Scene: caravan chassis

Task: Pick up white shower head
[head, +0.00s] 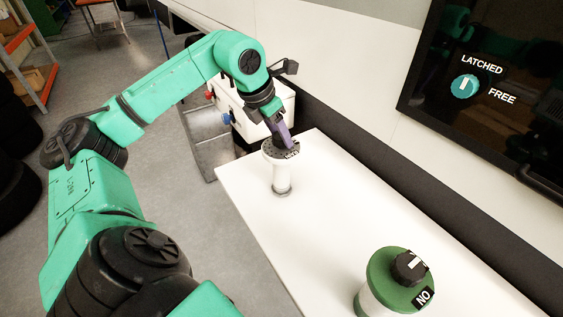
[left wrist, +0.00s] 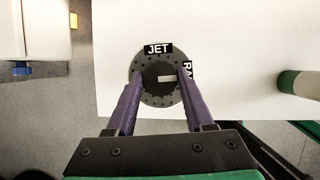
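The white shower head (head: 281,178) stands upright on the white table, with a wide dark perforated top and a narrower stem. In the left wrist view its dark round face (left wrist: 158,96) shows a light bar in the middle, a "JET" label and a second, partly hidden label. My left gripper (head: 285,140) is right over the top of the shower head. Its two purple fingers (left wrist: 160,82) are spread, one on each side of the middle of the face. I cannot tell whether they touch it. My right gripper is not in view.
A green-topped white cylinder (head: 396,283) with a black knob and a "NO" label stands nearer on the table (head: 335,210). A white box (head: 250,118) is beyond the table's far end. A dark panel (head: 500,90) marked "LATCHED" and "FREE" is on the right wall.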

